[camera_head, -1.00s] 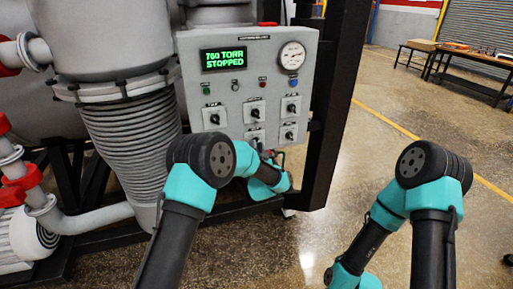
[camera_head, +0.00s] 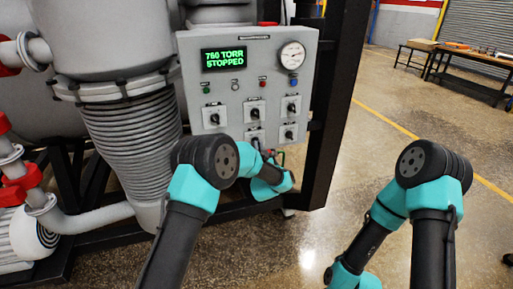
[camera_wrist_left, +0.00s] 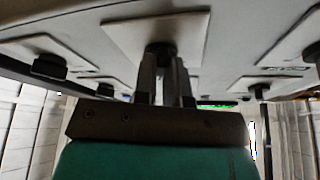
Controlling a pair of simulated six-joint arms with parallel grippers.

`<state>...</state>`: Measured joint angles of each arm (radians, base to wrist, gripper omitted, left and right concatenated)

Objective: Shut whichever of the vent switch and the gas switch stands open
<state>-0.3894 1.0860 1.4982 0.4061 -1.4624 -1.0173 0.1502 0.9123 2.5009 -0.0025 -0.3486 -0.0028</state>
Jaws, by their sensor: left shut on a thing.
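The grey control panel (camera_head: 225,95) carries several black rotary switches on pale square plates, in two rows. Their labels are too small to read, so I cannot tell which is vent or gas. My left gripper (camera_head: 260,150) is at the lower middle switch (camera_head: 255,138), partly hidden behind my own arm. In the left wrist view the fingers of my left gripper (camera_wrist_left: 166,78) are shut on a black switch knob (camera_wrist_left: 160,50) at the centre of its plate. The angle of that knob is hidden by the fingers. My right gripper is out of view.
The panel's display (camera_head: 223,59) reads 760 TORR STOPPED, beside a round gauge (camera_head: 291,57). Neighbouring switches (camera_head: 290,131) sit close to the held one. A black frame post (camera_head: 335,100) stands right of the panel.

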